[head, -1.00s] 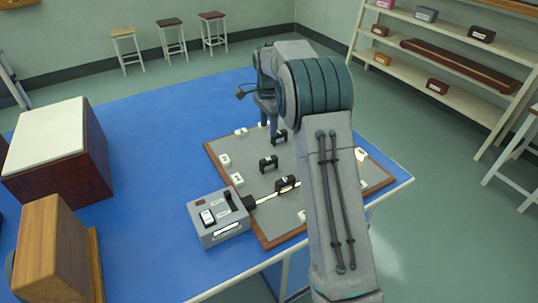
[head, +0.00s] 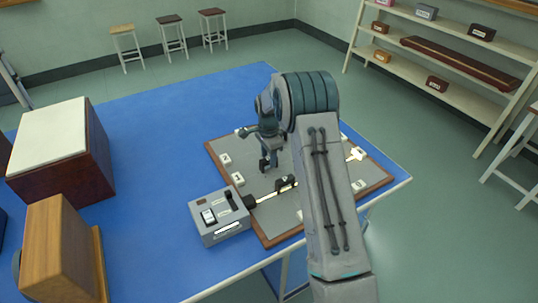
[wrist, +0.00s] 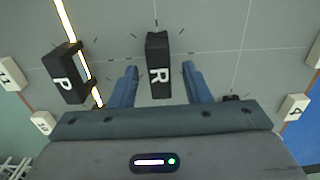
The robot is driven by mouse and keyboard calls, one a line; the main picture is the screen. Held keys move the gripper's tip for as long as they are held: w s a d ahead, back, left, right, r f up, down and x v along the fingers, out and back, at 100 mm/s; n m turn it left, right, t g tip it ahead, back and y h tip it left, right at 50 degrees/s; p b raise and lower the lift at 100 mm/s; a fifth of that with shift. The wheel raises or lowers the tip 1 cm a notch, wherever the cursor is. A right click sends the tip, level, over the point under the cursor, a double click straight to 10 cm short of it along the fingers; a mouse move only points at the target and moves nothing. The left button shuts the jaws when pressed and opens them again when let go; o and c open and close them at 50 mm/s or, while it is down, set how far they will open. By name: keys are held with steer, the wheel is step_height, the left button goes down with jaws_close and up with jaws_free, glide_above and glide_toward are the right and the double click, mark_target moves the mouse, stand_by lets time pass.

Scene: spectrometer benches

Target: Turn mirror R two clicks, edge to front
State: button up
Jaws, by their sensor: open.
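Mirror R (wrist: 158,65) is a black block with a white R on its top. In the wrist view it stands upright between the two blue fingers of my gripper (wrist: 161,86). The fingers are open, with a gap on each side of it. Fine tick marks surround it on the grey board. In the head view my gripper (head: 268,154) hangs over the board at mirror R (head: 264,166), partly covering it. I cannot tell how far the fingertips are above the board.
Black mirror P (wrist: 65,80) stands left of mirror R, on the bright beam line. A grey source box (head: 220,216) sits at the board's left corner. White numbered blocks (wrist: 294,107) line the edges of the brown-rimmed board (head: 262,236).

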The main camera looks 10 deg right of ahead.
jaws_close()
steer(key=shift+n+b, duration=0.3)
steer(key=shift+n, duration=0.1)
steer(key=n+b, duration=0.2)
steer(key=n, duration=0.1)
steer(key=shift+n, duration=0.3)
steer(key=n+b, duration=0.1)
steer(key=n, duration=0.3)
steer(key=shift+n+b, duration=0.3)
steer(key=n+b, duration=0.1)
steer(key=n, duration=0.3)
steer(key=shift+w+r+n, duration=0.1)
steer(key=shift+n, duration=2.3)
